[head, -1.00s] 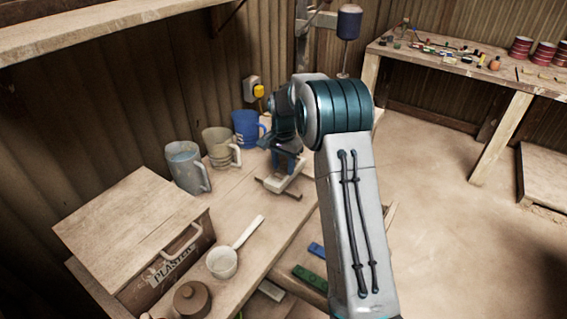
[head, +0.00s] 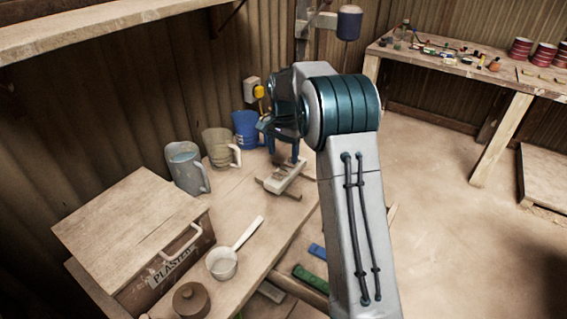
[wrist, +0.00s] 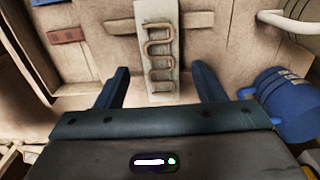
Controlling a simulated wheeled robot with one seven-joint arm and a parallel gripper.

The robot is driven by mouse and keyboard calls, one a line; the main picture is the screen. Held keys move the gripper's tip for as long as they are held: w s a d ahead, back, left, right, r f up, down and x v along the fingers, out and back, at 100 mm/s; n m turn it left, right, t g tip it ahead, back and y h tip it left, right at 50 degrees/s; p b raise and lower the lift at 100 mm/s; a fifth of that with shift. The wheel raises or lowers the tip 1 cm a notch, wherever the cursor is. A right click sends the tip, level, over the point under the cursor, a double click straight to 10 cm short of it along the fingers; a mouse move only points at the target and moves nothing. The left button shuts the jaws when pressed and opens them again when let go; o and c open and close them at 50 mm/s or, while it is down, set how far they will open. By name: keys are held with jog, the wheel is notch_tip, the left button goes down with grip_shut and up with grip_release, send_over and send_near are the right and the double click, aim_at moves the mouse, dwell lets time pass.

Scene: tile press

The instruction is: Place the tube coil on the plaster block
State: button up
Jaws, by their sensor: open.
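The tube coil (wrist: 159,60) is a copper-brown tube bent into several loops. In the wrist view it lies lengthwise along the pale plaster block (wrist: 146,14), its loops within the block's width. In the head view the plaster block (head: 288,178) lies on the bench beyond the ladle, and the coil is too small to make out. My gripper (wrist: 160,70) is open, its two dark fingers apart on either side of the block's near end, with nothing visible held between them. In the head view my gripper (head: 284,152) is above the block's far end, partly hidden by my arm.
A blue mug (head: 246,127) stands close behind my gripper; it also shows right of the fingers in the wrist view (wrist: 286,104). A beige mug (head: 218,147) and a grey-blue jug (head: 184,168) stand left of it. A ladle (head: 222,263) and plaster box (head: 130,226) are nearer.

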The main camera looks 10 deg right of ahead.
aim_at(283, 169)
jog(key=s+r+n, duration=0.2)
jog(key=s+r, duration=0.5)
jog(key=r, duration=0.4)
jog(key=s+f+n+t, duration=0.1)
jog(key=s+f+n, duration=0.1)
jog(key=s, duration=1.2)
jog(key=s+f+n+t, duration=0.1)
jog(key=s+n, duration=0.4)
jog(key=s, duration=1)
jog(key=shift+f+t, duration=0.35)
jog(key=shift+t, duration=0.15)
